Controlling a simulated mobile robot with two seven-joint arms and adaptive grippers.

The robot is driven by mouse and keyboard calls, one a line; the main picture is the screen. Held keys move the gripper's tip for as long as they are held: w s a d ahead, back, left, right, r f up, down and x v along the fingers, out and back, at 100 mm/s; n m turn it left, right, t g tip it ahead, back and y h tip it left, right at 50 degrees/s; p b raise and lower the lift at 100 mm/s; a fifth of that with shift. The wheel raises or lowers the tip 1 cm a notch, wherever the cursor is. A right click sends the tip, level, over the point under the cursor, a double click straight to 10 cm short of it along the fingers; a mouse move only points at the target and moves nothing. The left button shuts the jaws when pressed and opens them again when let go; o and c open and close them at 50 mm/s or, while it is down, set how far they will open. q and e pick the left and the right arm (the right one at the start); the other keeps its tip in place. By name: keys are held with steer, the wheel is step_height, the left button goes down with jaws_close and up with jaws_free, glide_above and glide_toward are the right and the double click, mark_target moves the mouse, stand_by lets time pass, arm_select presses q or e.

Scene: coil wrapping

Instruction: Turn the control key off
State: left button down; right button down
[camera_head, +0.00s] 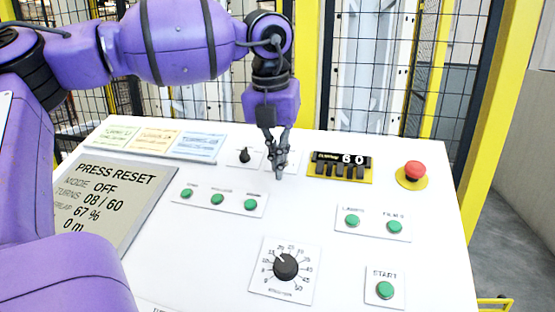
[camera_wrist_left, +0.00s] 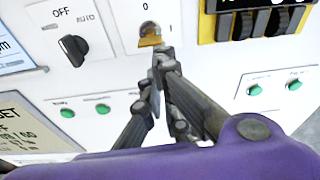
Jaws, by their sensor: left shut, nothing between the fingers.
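The control key (camera_wrist_left: 150,39) is a brass-coloured key in a round lock on a small white plate marked 0, at the top middle of the left wrist view. In the head view the key is hidden behind my gripper, and only part of its plate (camera_head: 294,158) shows. My left gripper (camera_head: 279,172) points down at the panel just in front of that plate. Its fingers are shut and empty. In the left wrist view the fingertips (camera_wrist_left: 160,58) are just below the key, very close to it; I cannot tell whether they touch.
A black OFF/AUTO selector (camera_wrist_left: 73,47) is left of the key. A yellow thumbwheel counter (camera_head: 341,167) is to its right, then a red emergency button (camera_head: 414,171). Green buttons (camera_head: 217,199) and a large dial (camera_head: 286,266) are nearer. The screen (camera_head: 112,203) reads PRESS RESET, MODE OFF.

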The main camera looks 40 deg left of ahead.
arm_select(q)
steer(key=shift+w+r, duration=0.15)
steer(key=shift+w, duration=0.05)
steer(key=shift+r+n, duration=0.1)
steer(key=shift+n, duration=0.3)
steer(key=n, duration=0.2)
steer(key=shift+w+d+r+n, duration=0.2)
steer(key=shift+w+d+n, duration=0.1)
steer(key=shift+w, duration=0.1)
steer(key=n, duration=0.1)
steer(key=w+n+t, duration=0.1)
steer(key=n, duration=0.1)
steer(key=shift+d+n+h, duration=0.1)
steer(key=shift+n+h, duration=0.2)
steer(key=n, duration=0.2)
steer(key=shift+w+d+n, duration=0.15)
steer(key=shift+w+n, duration=0.1)
steer(key=shift+n, duration=0.05)
steer(key=n, duration=0.1)
steer(key=w+n+t+b, duration=0.1)
steer(key=n, duration=0.1)
steer(key=shift+n, duration=0.3)
steer(key=shift+w+n, duration=0.15)
steer(key=shift+n, duration=0.35)
steer(key=shift+w+r+b, duration=0.1)
steer(key=shift+r+b, duration=0.1)
steer(key=shift+b, duration=0.2)
arm_select(e)
step_height(320, 180, down, 2)
steer(key=shift+f, duration=0.1)
